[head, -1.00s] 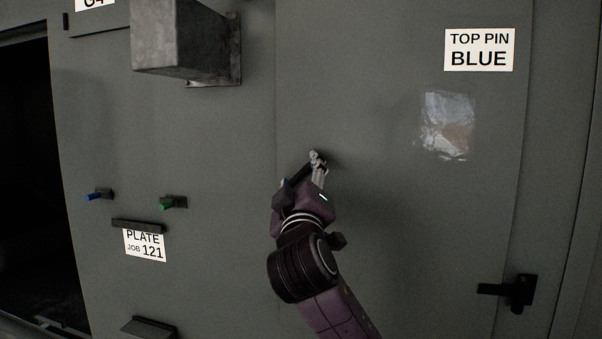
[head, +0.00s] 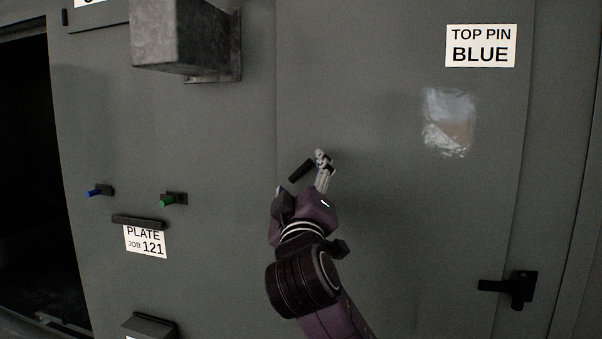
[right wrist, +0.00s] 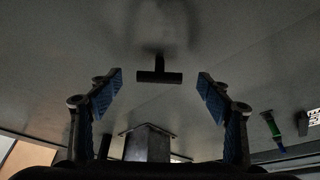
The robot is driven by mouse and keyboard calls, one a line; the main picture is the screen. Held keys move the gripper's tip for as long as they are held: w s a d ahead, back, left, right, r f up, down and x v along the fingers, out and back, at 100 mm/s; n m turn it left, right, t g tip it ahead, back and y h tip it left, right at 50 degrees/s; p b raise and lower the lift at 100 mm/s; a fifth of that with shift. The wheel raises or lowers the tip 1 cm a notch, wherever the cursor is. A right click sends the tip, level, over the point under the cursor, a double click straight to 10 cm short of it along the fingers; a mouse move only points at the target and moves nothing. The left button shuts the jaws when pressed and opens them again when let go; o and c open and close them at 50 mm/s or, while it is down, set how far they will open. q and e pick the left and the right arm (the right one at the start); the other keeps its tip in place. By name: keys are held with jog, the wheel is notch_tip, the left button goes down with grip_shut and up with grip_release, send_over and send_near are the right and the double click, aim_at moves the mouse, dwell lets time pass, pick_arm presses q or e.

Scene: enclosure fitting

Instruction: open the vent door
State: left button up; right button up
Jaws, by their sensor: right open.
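A large grey panel (head: 400,230) with a seam on its left fills the middle of the head view; it seems to be the vent door, and it looks closed. A short dark bar handle (head: 301,171) stands out from it. The handle shows as a T shape in the right wrist view (right wrist: 160,76). My right gripper (head: 312,180) is open in front of the panel, just below and right of the handle. In the right wrist view its blue-padded fingers (right wrist: 160,92) are spread either side of the handle, apart from it. My left gripper is not in view.
A dark lever latch (head: 512,289) sits at the panel's lower right, below a TOP PIN BLUE sign (head: 481,46). Left are a protruding grey box (head: 180,38), a blue pin (head: 98,191), a green pin (head: 170,200) and a JOB 121 plate (head: 145,241). A dark opening lies far left.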

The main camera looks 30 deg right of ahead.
jog(key=v, duration=0.9)
jog(key=shift+s, duration=0.1)
